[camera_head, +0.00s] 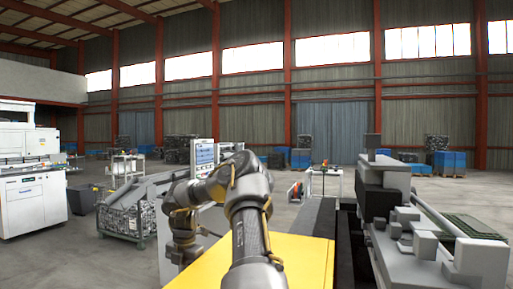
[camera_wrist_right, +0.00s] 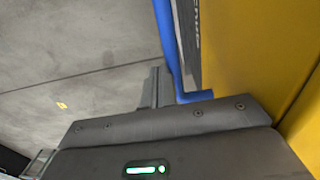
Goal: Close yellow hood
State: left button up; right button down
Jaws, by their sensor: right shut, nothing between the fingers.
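The yellow hood (camera_head: 305,258) fills the bottom middle of the head view as a broad flat panel, partly covered by my arm. In the right wrist view a yellow panel (camera_wrist_right: 245,60) fills the right side. A blue bar (camera_wrist_right: 167,45) runs along its left, with a grey lettered strip between them. My right gripper (camera_wrist_right: 155,74) is shut and empty, its slim grey fingers just left of the blue bar. I cannot tell whether they touch it. In the head view my arm bends over the hood, and its gripper cannot be made out. My left gripper is not in view.
A grey machine with blocky parts (camera_head: 425,235) stands right of the hood. A monitor (camera_head: 204,155) stands behind my arm. A wire-mesh crate (camera_head: 127,220) and a white machine (camera_head: 30,180) are at left. Open concrete floor (camera_head: 60,250) lies at lower left.

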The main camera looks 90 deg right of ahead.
dwell(0.5)
jog(key=shift+r, duration=0.1)
jog(key=w+d+r, duration=0.2)
jog(key=w+r, duration=0.5)
jog(key=r, duration=0.4)
jog(key=shift+w+r+p, duration=0.2)
jog(key=shift+w+p, duration=0.05)
jog(key=shift+p, duration=0.15)
jog(key=shift+d, duration=0.1)
